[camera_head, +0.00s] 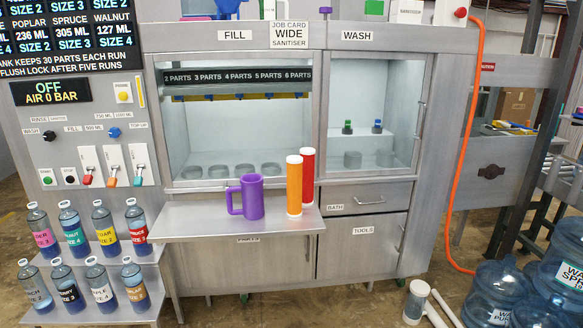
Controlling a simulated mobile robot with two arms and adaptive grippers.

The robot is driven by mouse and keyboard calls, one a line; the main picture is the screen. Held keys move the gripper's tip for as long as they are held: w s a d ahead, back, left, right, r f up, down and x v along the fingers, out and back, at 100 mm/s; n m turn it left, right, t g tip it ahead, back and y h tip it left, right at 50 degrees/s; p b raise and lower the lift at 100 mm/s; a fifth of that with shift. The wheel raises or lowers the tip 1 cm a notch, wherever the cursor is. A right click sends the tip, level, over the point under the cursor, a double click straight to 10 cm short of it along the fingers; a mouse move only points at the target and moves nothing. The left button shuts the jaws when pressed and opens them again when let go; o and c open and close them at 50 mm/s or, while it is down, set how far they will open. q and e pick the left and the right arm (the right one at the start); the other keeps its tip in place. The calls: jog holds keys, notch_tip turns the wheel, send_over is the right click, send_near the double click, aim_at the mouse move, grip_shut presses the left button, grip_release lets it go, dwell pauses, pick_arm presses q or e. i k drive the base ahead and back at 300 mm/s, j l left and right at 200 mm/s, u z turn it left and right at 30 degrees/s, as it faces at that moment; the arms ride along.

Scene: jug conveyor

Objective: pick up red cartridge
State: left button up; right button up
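The red cartridge (307,172) stands upright on the steel shelf (190,222) in front of the machine, with a white cap on top. It is just behind and to the right of an orange cartridge (294,187), which hides part of it, including some of its lower left side. A purple jug (251,197) with its handle to the left stands on the same shelf, left of the cartridges. Neither of my grippers shows in the head view.
Labelled bottles (105,229) fill a stepped rack at the left. Large blue water jugs (492,290) and a white cylinder (417,301) are on the floor at the right. An orange hose (460,150) hangs right of the wash cabinet. The shelf's left part is bare.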

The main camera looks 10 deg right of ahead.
aim_at(308, 154)
jog(key=i+j+z, duration=0.1)
jog(key=i, duration=1.6)
